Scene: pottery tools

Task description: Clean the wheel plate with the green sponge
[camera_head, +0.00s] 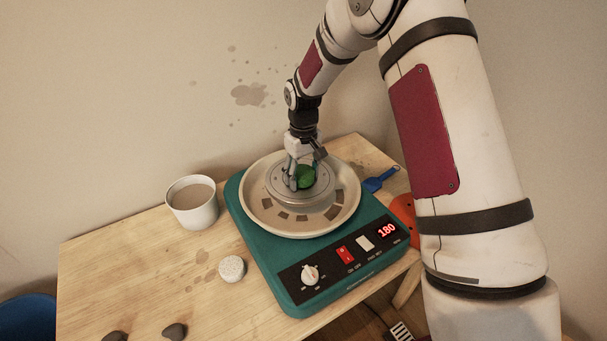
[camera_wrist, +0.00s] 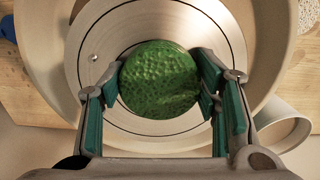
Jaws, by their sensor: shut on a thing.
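The green sponge (camera_wrist: 158,80) is round and pitted. It is between the fingers of my gripper (camera_wrist: 160,88), which is shut on it. In the head view the sponge (camera_head: 305,176) is low over the middle of the wheel plate (camera_head: 268,186), partly hidden by my gripper (camera_head: 304,172). The wheel plate is a round grey disc with ring grooves, and it also shows in the wrist view (camera_wrist: 100,60). I cannot tell whether the sponge touches the plate. Dark patches lie around the disc in the pale splash pan (camera_head: 255,215).
The teal wheel base (camera_head: 240,210) has a red switch, a dial and a display reading 180. A white cup (camera_head: 193,203) of murky liquid stands left. A round white piece (camera_head: 232,269), dark lumps (camera_head: 174,332) and a blue tool (camera_head: 380,180) lie on the wooden table (camera_head: 120,270).

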